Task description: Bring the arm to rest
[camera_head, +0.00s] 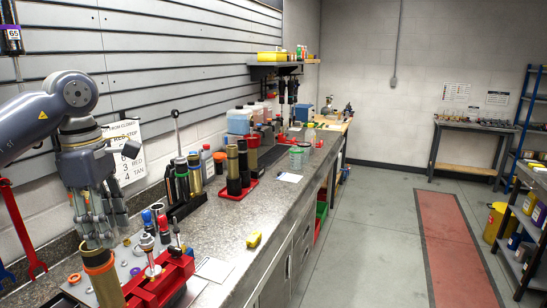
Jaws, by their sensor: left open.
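My left arm (40,118) comes in from the left over the workbench. Its grey gripper (97,238) points down at the near left of the bench, with its fingers apart. The fingertips are right at the top of a gold-and-black cylinder (104,283); I cannot tell whether they touch it. The cylinder's lower part is cut off by the picture's bottom edge. My right gripper is not in view.
A red vise-like fixture (160,284) stands just right of the gold-and-black cylinder. Shock bodies in a dark rack (183,204) and on a red tray (238,192) stand farther along the bench. A yellow object (254,239) lies near its front edge. The slatted wall (160,60) runs close behind.

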